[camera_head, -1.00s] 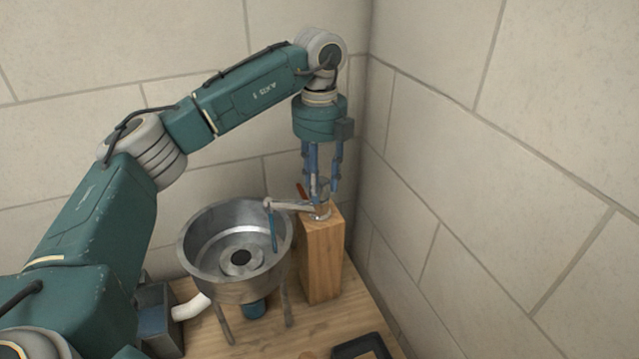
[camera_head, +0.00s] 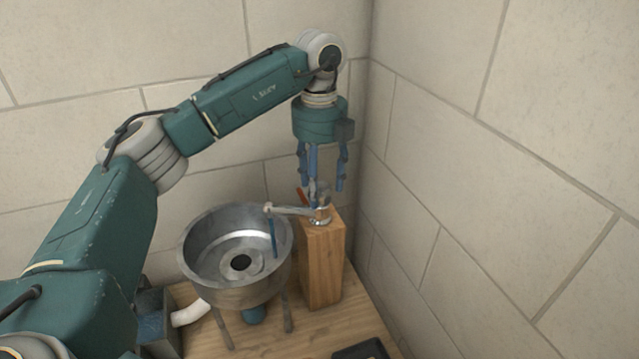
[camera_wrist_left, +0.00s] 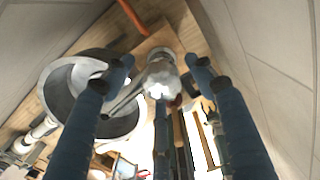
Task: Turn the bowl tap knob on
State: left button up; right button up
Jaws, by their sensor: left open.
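A silver tap stands on a wooden block (camera_head: 322,258), and its spout (camera_head: 288,209) reaches left over the metal bowl (camera_head: 208,279). Its rounded metal top, the bowl tap knob (camera_head: 320,191), also shows in the left wrist view (camera_wrist_left: 161,76). A thin blue strip (camera_head: 272,237) runs down from the spout's end into the bowl. My left gripper (camera_head: 325,183) points down over the tap, open. Its fingers are on either side of the knob, and I cannot tell whether any touches it. My right gripper is not in view.
Tiled walls meet in a corner close behind and right of the block. The bowl stands on legs on a wooden table (camera_head: 300,338). A white pipe (camera_head: 190,313) and a grey box are at the bowl's left. A dark tray (camera_head: 362,350) lies at the front edge.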

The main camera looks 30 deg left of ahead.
aim_at(319, 183)
pick_arm(q)
notch_tip(319, 183, up, 12)
dwell(0.4)
jog(key=shift+a+f, duration=0.1)
jog(key=shift+f, duration=0.1)
